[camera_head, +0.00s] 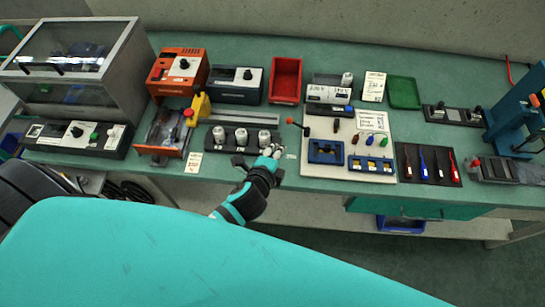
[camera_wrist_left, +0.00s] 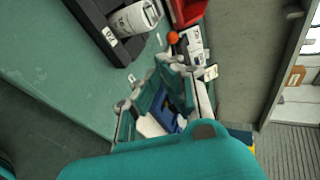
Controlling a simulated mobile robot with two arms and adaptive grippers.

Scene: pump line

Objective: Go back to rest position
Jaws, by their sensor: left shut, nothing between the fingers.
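My left gripper (camera_head: 272,155) is shut and empty in the head view. It is above the front edge of the green bench, just right of a black holder with several white cylinders (camera_head: 240,137). It also shows in the left wrist view (camera_wrist_left: 176,62), with its fingertips towards an orange knob and a red bin. Part of my arm and a large teal part of my body fill the lower head view. My right gripper is not in view.
The green bench (camera_head: 232,60) is crowded. A white board (camera_head: 312,125) with blue fixtures lies right of the gripper. A red bin (camera_head: 286,80), an orange unit (camera_head: 177,73) and a screwdriver mat (camera_head: 429,178) are around. Open floor shows in front.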

